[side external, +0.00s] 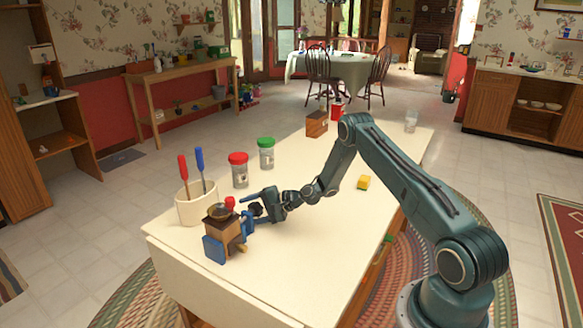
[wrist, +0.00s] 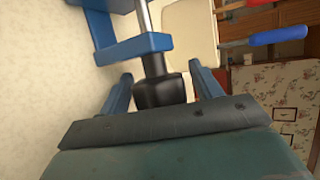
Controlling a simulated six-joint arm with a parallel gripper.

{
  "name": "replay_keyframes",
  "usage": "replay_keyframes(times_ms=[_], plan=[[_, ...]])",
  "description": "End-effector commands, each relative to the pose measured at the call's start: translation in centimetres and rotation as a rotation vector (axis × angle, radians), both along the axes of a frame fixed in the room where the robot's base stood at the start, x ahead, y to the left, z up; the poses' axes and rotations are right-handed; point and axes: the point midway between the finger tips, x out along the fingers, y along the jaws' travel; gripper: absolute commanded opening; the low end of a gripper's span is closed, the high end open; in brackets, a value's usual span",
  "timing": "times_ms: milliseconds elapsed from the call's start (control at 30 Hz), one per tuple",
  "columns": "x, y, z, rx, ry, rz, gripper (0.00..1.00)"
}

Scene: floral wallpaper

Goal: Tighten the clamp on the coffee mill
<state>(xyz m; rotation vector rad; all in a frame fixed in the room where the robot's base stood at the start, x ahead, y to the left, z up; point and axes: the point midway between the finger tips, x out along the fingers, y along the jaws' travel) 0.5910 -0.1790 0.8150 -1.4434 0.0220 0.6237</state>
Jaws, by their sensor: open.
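The coffee mill (side external: 221,234), a brown wooden box with a dark domed top and a red knob, stands near the left end of the table in the side external view. A blue clamp (side external: 213,249) is on it; in the wrist view its blue frame (wrist: 130,46) and a metal screw shaft (wrist: 147,20) show. The shaft ends in a black knob (wrist: 160,92). My gripper (side external: 252,208) is at the mill's right side. In the wrist view its blue fingers are open on either side of the knob, with visible gaps. The clamp's far jaw is hidden there.
A cream crock (side external: 197,208) with red-handled and blue-handled tools stands behind the mill. A red-lidded jar (side external: 239,172) and a green-lidded jar (side external: 266,155) stand farther back. A yellow block (side external: 363,183) lies right of my gripper. The table's front (side external: 290,275) is clear.

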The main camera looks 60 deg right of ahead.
Motion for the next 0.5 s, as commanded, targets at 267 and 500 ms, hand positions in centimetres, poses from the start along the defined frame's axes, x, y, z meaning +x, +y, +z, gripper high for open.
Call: replay_keyframes(times_ms=[267,500], plan=[[0.0,0.1,-0.1,0.002,-0.162,-0.001,0.68],[-1.4,-0.8,0.6,0.001,-0.227,-0.007,0.68]])
